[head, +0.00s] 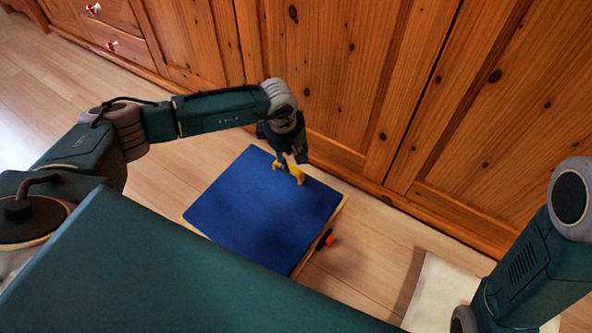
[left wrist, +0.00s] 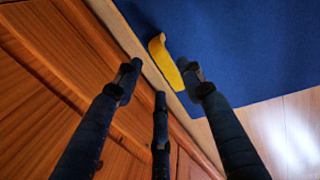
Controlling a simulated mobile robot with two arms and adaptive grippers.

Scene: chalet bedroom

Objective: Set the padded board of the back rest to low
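The blue padded board (head: 250,205) of the back rest is on the floor near the wooden cabinet, on a light wooden frame. Its tilt is hard to tell from above. A curved yellow pull (head: 290,173) sits at its cabinet-side edge and shows in the left wrist view (left wrist: 164,58). My left gripper (head: 291,157) is right at the pull. In the left wrist view its dark fingers (left wrist: 163,78) are spread, with the pull close to the right finger; contact is unclear. My right arm is at the right edge, its gripper out of view.
A red-and-black knob (head: 328,239) sticks out at the frame's right side. Wooden cabinet doors (head: 340,70) stand close behind the board. A pale mat (head: 440,295) lies at lower right. Bare floor (head: 165,175) is free left of the board.

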